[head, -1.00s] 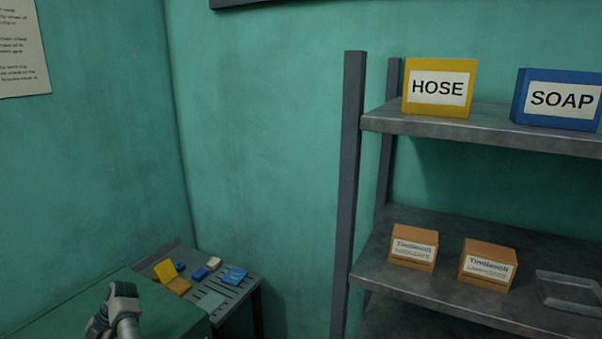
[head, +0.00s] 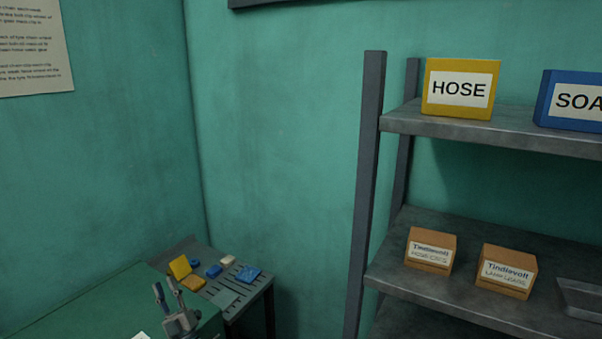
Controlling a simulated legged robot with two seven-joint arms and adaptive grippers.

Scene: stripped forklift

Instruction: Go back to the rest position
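My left gripper (head: 168,290) shows at the bottom left of the head view, in front of the green surface. Its two fingers point up and stand apart, with nothing seen between them. My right gripper is out of view.
A slatted bench (head: 255,290) in the corner holds several small yellow, blue and white items. A green surface (head: 95,305) lies in front of it. At right, a metal shelf (head: 430,122) carries a yellow HOSE box (head: 459,90), a blue SOAP box (head: 572,98) and two cardboard boxes (head: 430,250) lower down.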

